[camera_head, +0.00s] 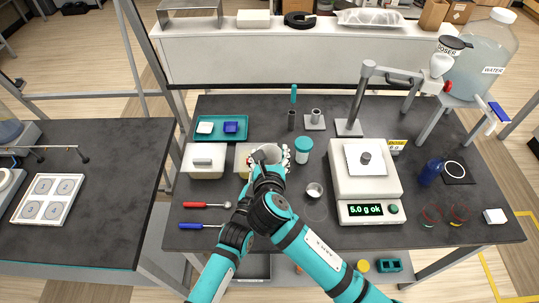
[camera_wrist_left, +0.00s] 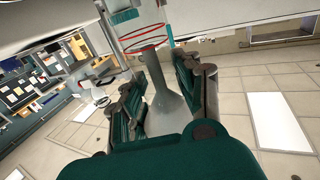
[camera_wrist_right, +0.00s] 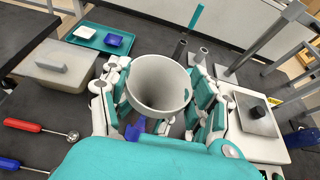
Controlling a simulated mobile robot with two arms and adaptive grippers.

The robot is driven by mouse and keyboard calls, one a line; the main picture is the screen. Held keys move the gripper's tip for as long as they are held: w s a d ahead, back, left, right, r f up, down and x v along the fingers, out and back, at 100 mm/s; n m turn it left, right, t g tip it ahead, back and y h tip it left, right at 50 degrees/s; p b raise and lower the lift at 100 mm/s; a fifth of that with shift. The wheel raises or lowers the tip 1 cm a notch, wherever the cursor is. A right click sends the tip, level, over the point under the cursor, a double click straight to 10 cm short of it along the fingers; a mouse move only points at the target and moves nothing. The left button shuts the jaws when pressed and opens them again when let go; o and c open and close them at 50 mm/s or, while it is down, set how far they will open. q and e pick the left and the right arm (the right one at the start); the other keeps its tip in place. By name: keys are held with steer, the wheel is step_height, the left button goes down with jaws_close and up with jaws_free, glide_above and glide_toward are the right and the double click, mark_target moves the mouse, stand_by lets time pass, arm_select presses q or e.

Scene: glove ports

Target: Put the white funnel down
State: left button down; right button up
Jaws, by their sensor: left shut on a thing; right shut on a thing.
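The white funnel (camera_head: 265,155) is held mouth up above the dark bench, left of the balance, partly covered by my arms. My right gripper (camera_head: 270,160) is shut on it. In the right wrist view, its round open mouth (camera_wrist_right: 158,80) shows between the fingers. In the left wrist view, the pale flared body and narrow stem (camera_wrist_left: 170,95) show between the fingers of my left gripper (camera_wrist_left: 160,90), which is shut on it. That view is upside down. In the head view, my left gripper is mostly hidden behind my right arm.
A teal-lidded jar (camera_head: 304,145) and the balance (camera_head: 367,190) stand to the right. A white lidded box (camera_head: 204,162) and a teal tray (camera_head: 222,138) lie left. Red (camera_head: 207,205) and blue (camera_head: 202,225) handled tools lie in front. Bench between jar and tray is partly free.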

steer(key=o, duration=0.8)
steer(key=v, duration=1.2)
arm_select(q)
steer(key=c, duration=0.8)
jaws_free()
steer(key=shift+c, duration=0.2)
steer(key=shift+s, duration=0.1)
